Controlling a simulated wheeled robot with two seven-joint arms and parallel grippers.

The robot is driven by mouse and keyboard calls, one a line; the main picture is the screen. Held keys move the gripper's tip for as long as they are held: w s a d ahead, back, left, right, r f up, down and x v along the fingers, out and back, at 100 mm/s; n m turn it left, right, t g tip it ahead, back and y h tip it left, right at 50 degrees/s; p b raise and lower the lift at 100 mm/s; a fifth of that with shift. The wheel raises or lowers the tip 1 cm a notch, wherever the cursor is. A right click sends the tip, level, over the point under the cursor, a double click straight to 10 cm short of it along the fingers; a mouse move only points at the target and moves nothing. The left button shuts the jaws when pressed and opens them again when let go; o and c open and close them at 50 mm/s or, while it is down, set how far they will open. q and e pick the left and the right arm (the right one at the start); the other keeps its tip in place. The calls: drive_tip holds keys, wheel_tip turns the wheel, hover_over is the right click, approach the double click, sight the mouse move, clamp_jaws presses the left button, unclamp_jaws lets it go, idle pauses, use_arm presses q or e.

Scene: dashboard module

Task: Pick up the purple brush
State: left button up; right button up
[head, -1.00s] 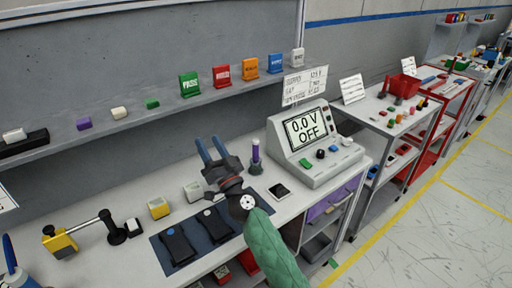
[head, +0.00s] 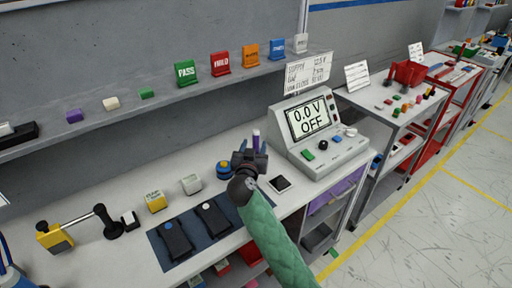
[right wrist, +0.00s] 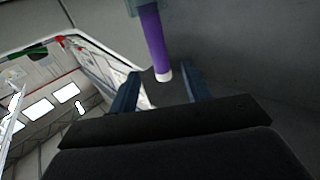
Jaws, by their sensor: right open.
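The purple brush (head: 256,138) stands upright on the bench, left of the grey meter, its lower part hidden behind my right gripper. In the right wrist view, the purple brush (right wrist: 153,38) comes down from the top edge, with a pale end between the fingertips in the picture. My right gripper (head: 247,148) is at the brush in the head view. Its fingers stand apart in the right wrist view (right wrist: 161,80), with no visible contact. I cannot tell the exact depth between them. My left gripper is not in view.
The grey meter (head: 325,160) reading "0.0 V OFF" stands close on the right. A dark flat device (head: 279,184) lies in front of it. A blue round item (head: 224,168) is just left of the gripper. A dark mat (head: 190,251) with black devices lies nearer.

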sight(257, 131)
drive_tip(key=shift+w+d+r+p, duration=0.15)
drive_tip(key=shift+w+p, duration=0.15)
drive_tip(key=shift+w, duration=0.9)
drive_tip(key=w, duration=0.1)
drive_tip(key=w+p, duration=0.1)
drive_tip(key=w, duration=0.1)
drive_tip(key=w+r, duration=0.1)
drive_tip(key=shift+w+d+p, duration=0.15)
drive_tip(key=shift+d+p, duration=0.15)
drive_tip(key=shift+w+f, duration=0.15)
drive_tip(key=shift+w, duration=0.15)
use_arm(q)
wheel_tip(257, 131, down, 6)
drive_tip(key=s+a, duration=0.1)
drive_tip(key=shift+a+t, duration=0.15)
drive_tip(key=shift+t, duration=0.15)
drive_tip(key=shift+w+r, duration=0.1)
use_arm(e)
clamp_jaws()
